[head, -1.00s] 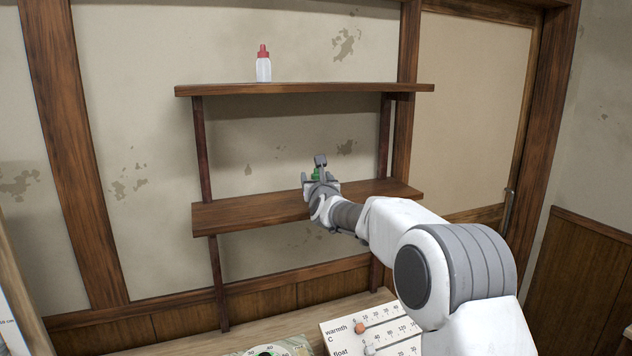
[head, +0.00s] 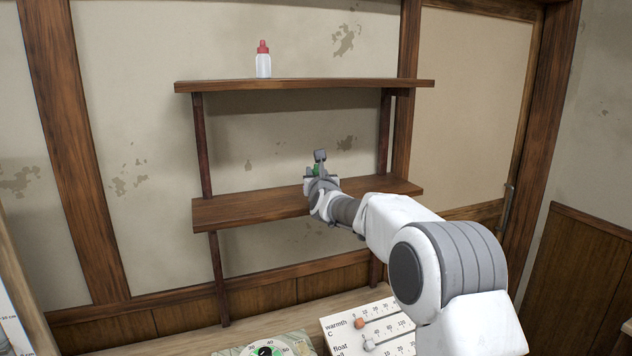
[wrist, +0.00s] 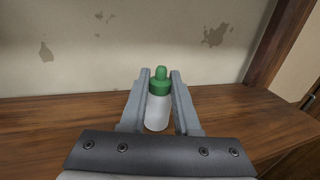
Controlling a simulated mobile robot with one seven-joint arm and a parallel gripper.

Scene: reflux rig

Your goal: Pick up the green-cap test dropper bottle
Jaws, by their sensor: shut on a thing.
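The green-cap dropper bottle (wrist: 158,110) has a white body and a green cap, and it stands upright between my fingers in the wrist view. My gripper (wrist: 160,95) is shut on it, with one finger on each side. In the head view my gripper (head: 318,172) is at the lower shelf (head: 250,208), and only a bit of the green cap (head: 314,170) shows; the rest of the bottle is hidden behind the gripper. I cannot tell whether the bottle's base touches the shelf.
A red-cap dropper bottle (head: 263,62) stands on the upper shelf (head: 310,85), above and left of my gripper. The lower shelf is bare left of my gripper. Below, a white panel with sliders (head: 372,328) and a dial (head: 266,351) are on the bench.

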